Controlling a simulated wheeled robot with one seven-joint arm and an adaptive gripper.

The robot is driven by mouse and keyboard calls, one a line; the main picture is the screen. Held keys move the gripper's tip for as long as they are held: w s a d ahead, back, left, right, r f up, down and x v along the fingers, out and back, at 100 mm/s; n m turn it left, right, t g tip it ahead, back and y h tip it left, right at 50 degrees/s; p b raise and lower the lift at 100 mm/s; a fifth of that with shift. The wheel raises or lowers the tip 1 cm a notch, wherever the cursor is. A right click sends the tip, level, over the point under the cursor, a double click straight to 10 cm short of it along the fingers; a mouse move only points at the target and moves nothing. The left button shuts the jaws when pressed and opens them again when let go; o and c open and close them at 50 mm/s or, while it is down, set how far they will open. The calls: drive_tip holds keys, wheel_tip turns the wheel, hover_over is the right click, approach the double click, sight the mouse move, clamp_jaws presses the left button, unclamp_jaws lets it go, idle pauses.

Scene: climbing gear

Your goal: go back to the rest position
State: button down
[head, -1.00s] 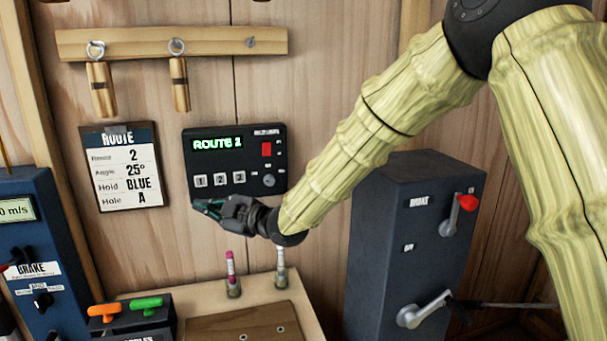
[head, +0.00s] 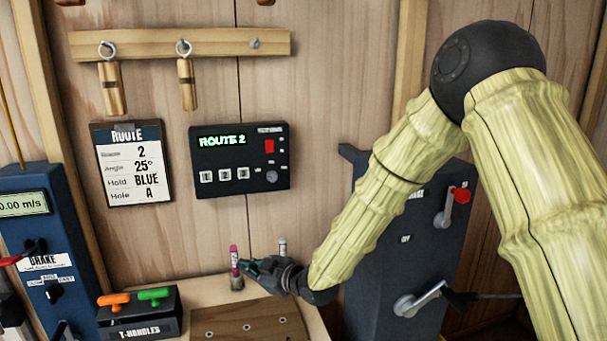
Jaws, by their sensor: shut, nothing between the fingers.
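My gripper (head: 252,266) is shut and empty. It hangs low over the back of the wooden bench (head: 208,292), with its fingertips pointing left. In the picture the fingertips overlap the lower part of a pink-topped marker (head: 234,257) in its holder; I cannot tell whether they touch it. A second, white marker (head: 282,247) stands just behind my gripper, its lower part hidden by it. The black route panel (head: 239,160) is on the wall above my gripper and shows "ROUTE 2" in green.
A blue-grey brake box (head: 377,285) with levers stands right, partly behind my arm. A T-handles box (head: 140,314) sits left of a brown board (head: 249,322). A route card (head: 131,165) and a peg rail (head: 180,45) are on the wall. A blue brake console (head: 45,240) stands far left.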

drive_tip(key=s+d+f+m+g+h, duration=0.1)
drive_tip(key=s+d+f+m+h, duration=0.15)
drive_tip(key=s+d+f, duration=0.5)
drive_tip(key=s+d+f+m+g+h, duration=0.1)
drive_tip(key=s+d+f+m+h, duration=0.25)
drive_tip(key=f, duration=0.75)
drive_tip(key=s+d+f+m+g, duration=0.1)
drive_tip(key=s+d+f+m, duration=0.2)
drive_tip(key=s+d+f, duration=0.5)
drive_tip(key=s+d+f+m+g+h+b, duration=0.1)
drive_tip(key=s+d+f+m+g+h, duration=0.1)
drive_tip(key=s+d+f, duration=0.3)
drive_tip(key=s+d+f+m+g+h+b, duration=0.1)
drive_tip(key=s+d+f, duration=0.5)
drive_tip(key=s, duration=0.6)
drive_tip(key=s+d+f+m+g+h+b, duration=0.1)
drive_tip(key=s+d+f+m, duration=0.3)
drive_tip(key=s, duration=0.5)
drive_tip(key=shift+s+d+f+m+g+h+b, duration=0.3)
drive_tip(key=shift+d+f+g+h, duration=0.55)
drive_tip(key=shift+d+f, duration=0.4)
